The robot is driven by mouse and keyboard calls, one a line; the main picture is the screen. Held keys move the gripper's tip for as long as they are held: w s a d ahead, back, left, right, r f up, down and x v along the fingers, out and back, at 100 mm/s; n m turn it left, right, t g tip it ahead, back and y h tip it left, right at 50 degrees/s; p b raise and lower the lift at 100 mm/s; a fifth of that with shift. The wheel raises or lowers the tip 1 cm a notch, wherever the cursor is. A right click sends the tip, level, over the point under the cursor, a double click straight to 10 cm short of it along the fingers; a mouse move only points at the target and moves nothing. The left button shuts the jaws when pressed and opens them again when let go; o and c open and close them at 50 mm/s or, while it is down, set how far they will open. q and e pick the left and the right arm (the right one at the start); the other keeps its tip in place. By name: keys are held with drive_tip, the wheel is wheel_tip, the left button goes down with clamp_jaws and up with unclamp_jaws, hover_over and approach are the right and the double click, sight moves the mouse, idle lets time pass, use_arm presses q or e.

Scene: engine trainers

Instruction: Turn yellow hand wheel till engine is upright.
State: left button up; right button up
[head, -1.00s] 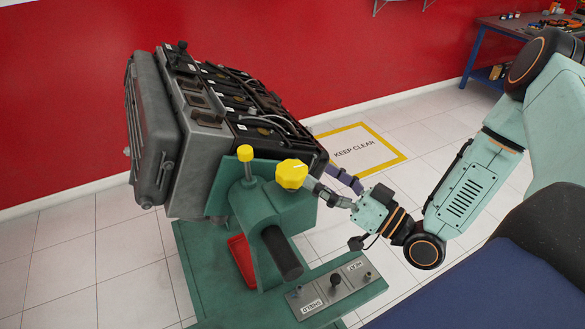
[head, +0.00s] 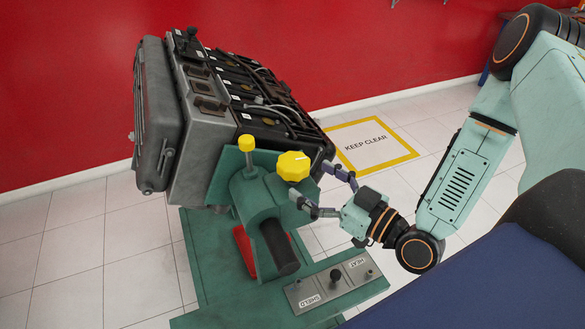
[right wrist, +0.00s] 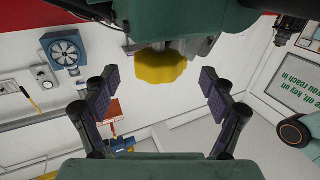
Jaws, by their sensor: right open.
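The engine (head: 240,100) sits tilted on a green stand (head: 262,205). The yellow hand wheel (head: 294,166) is a lobed knob on the stand's right side; it also shows in the right wrist view (right wrist: 158,68), ahead of my gripper. My right gripper (head: 322,187) is open beside the wheel. In the right wrist view its two fingers (right wrist: 158,88) are spread to either side, with the wheel centred just beyond the gap, and they do not appear to touch it. My left gripper is not in view.
A yellow-topped peg (head: 247,143) stands on the stand left of the wheel. A grey panel (head: 330,284) labelled SHIELD and HEAT is below my gripper. The floor by the KEEP CLEAR marking (head: 365,144) is free.

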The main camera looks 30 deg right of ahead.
sight(306, 176)
drive_tip(key=shift+b+x, duration=0.3)
drive_tip(key=shift+x, duration=0.8)
drive_tip(key=shift+b+x, duration=0.3)
drive_tip(key=shift+x, duration=1.65)
drive_tip(key=shift+s+d, duration=0.15)
drive_tip(key=shift+d, duration=0.1)
drive_tip(key=shift+c, duration=0.2)
drive_tip(key=shift+a, duration=0.2)
drive_tip(key=c, duration=1.1)
drive_tip(key=shift+c, duration=0.2)
